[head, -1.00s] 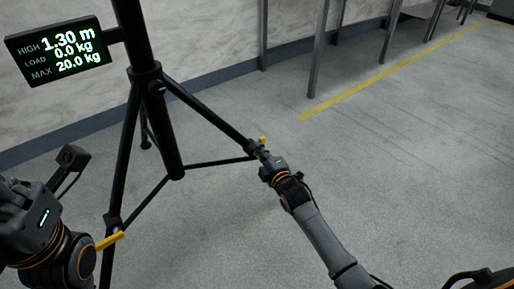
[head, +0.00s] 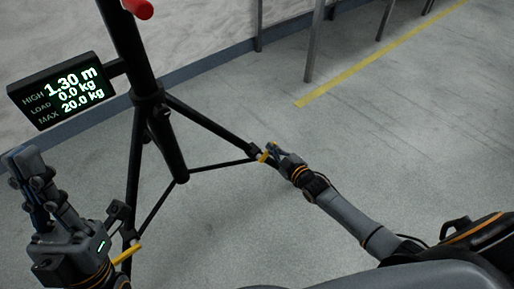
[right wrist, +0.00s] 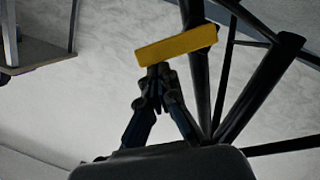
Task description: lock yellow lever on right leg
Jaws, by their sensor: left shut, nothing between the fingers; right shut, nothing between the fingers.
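The black tripod stand (head: 165,140) has a right leg (head: 210,122) reaching toward the floor at the picture's middle. The yellow lever (head: 263,156) is at that leg's lower end, and shows large as a yellow bar in the right wrist view (right wrist: 176,46). My right gripper (head: 275,151) is shut and empty right at the lever. In the right wrist view its fingertips (right wrist: 158,76) are just below the bar; whether they touch it I cannot tell. My left gripper (head: 25,162) is shut and empty, pointing up at the far left.
Another yellow lever (head: 128,253) is on the left leg, close to my left arm. A display (head: 62,90) reads 1.30 m, 0.0 kg, 20.0 kg. A red knob (head: 138,8) is on the mast. The floor (head: 400,150) to the right is clear.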

